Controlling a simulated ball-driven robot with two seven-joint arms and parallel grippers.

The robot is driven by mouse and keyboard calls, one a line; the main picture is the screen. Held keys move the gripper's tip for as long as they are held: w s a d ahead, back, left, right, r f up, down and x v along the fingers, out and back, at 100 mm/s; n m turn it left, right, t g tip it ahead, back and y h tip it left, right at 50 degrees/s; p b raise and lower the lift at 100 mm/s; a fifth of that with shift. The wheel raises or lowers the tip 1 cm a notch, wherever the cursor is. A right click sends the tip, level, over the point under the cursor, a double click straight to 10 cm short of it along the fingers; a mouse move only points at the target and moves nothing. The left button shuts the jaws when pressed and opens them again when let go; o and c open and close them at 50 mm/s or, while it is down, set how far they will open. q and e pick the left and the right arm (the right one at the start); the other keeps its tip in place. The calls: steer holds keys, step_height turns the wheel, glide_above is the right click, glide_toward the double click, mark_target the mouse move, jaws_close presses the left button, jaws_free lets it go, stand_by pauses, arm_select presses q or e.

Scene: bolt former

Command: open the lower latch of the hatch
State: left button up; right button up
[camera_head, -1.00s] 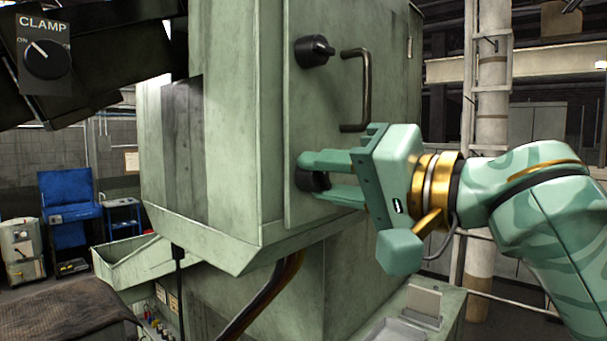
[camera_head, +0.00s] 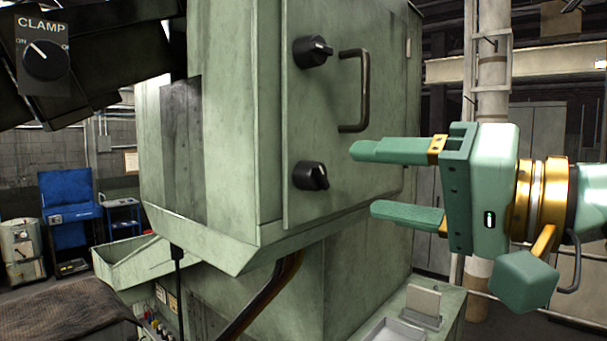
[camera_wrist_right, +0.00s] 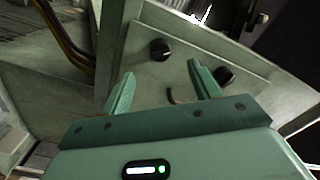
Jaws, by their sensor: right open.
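The hatch (camera_head: 340,105) is a grey-green panel on the machine and looks shut. Its lower latch (camera_head: 310,176) is a black round knob near the hatch's bottom left; it also shows in the right wrist view (camera_wrist_right: 160,49). The matching upper latch (camera_head: 313,51) sits above it and shows in the wrist view (camera_wrist_right: 225,75). My right gripper (camera_head: 365,180) is open and empty, to the right of the lower latch and apart from it. Its fingers (camera_wrist_right: 161,70) point towards the hatch. My left gripper is not in view.
A dark bar handle (camera_head: 364,90) stands out from the hatch, above my right gripper's fingers. A CLAMP switch panel (camera_head: 44,60) is at the upper left. A grey tray (camera_head: 400,333) lies below right. Free room lies between the fingertips and the hatch.

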steer(key=shift+s+d, duration=0.25)
steer(key=shift+a, duration=0.1)
